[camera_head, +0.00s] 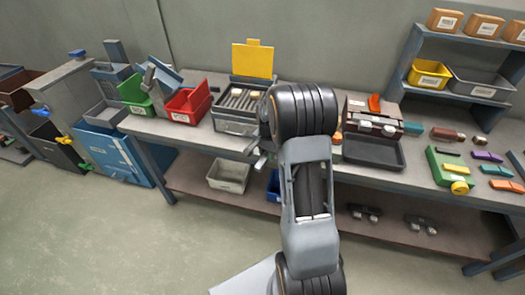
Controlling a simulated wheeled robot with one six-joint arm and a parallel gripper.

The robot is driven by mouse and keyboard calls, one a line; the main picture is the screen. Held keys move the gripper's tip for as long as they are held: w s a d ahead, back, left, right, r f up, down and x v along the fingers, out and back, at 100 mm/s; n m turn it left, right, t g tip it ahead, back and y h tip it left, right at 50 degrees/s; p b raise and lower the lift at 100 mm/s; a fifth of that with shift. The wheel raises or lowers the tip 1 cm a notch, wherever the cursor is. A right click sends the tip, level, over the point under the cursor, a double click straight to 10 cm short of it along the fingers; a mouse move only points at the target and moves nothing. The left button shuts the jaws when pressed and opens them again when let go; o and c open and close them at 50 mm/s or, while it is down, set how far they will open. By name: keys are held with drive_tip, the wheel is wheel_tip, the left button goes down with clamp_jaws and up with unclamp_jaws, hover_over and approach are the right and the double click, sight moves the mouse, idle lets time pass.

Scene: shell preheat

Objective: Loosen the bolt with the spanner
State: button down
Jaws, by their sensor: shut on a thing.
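My arm rises through the middle of the picture, and its large black joint covers the bench behind it. My gripper is hidden behind my arm, so its fingers and anything in them do not show. I cannot make out the spanner or the bolt. Small grey metal parts (259,160) show at the bench edge just left of my arm; I cannot tell what they are.
The long grey bench carries a green bin (133,92), a red bin (187,104), a grey toolbox (236,127) with a yellow panel (253,61), and a dark tray (373,152). A green block (449,166) lies right. A shelf (457,97) stands behind.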

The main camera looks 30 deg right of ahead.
drive_tip(key=s+d+n, duration=0.6)
drive_tip(key=d+n, duration=0.5)
drive_tip(key=shift+s+d+n, duration=0.2)
drive_tip(key=shift+d+n, duration=0.1)
drive_tip(key=shift+n, duration=0.1)
idle(0.5)
drive_tip(key=shift+r, duration=0.1)
idle(0.5)
drive_tip(key=shift+r+p, duration=2.1)
drive_tip(key=shift+r, duration=0.8)
